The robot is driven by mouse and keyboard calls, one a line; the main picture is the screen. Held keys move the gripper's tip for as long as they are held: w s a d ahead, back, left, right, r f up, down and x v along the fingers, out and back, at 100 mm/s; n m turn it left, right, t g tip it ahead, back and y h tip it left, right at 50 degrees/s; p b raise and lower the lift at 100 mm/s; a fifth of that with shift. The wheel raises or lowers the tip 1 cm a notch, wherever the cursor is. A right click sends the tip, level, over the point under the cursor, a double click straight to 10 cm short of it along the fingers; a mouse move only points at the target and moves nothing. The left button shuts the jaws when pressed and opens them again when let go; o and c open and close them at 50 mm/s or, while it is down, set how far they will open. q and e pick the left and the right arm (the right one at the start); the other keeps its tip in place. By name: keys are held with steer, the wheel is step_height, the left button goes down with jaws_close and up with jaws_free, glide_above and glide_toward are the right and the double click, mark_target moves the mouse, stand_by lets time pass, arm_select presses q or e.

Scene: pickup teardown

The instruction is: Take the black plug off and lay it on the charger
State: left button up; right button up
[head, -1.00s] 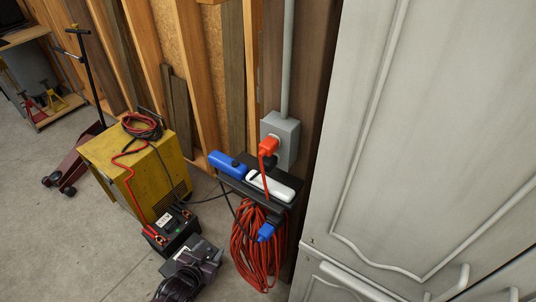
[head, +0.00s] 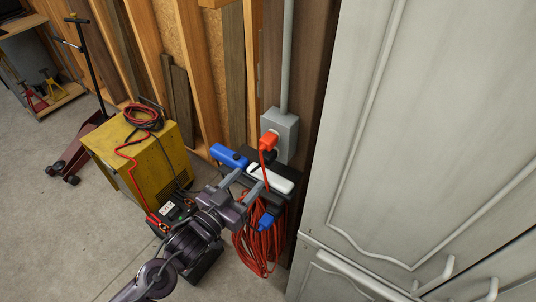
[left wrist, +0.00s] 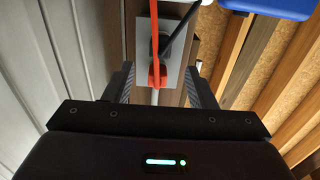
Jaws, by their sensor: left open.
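The black plug (head: 270,156) sits in the grey outlet box on the post, just below an orange plug (head: 267,142). In the left wrist view the black plug (left wrist: 163,43) shows with its dark cable running up and right, partly behind the orange cord. The yellow charger (head: 130,170) stands on the floor at left, with red and black leads on its top. My left gripper (head: 252,178) is open and empty, in front of the shelf below the outlet, its fingers pointing toward the box. It also shows in the left wrist view (left wrist: 159,78), fingers either side of the outlet.
A black shelf below the outlet holds a blue thing (head: 228,156) and a white thing (head: 272,178). A coiled orange cord (head: 258,245) hangs beneath, near a blue connector (head: 266,221). A pale cabinet (head: 420,130) closes off the right. A battery (head: 172,212) stands beside the charger.

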mark_target(264, 161)
arm_select(q)
steer(key=shift+w+d, duration=0.1)
steer(key=b+x, duration=0.2)
steer(key=x, duration=0.5)
steer(key=shift+w+b, duration=0.1)
steer(key=shift+b, duration=0.3)
steer(key=shift+x, duration=0.8)
stand_by(0.4)
jaws_close()
stand_by(0.4)
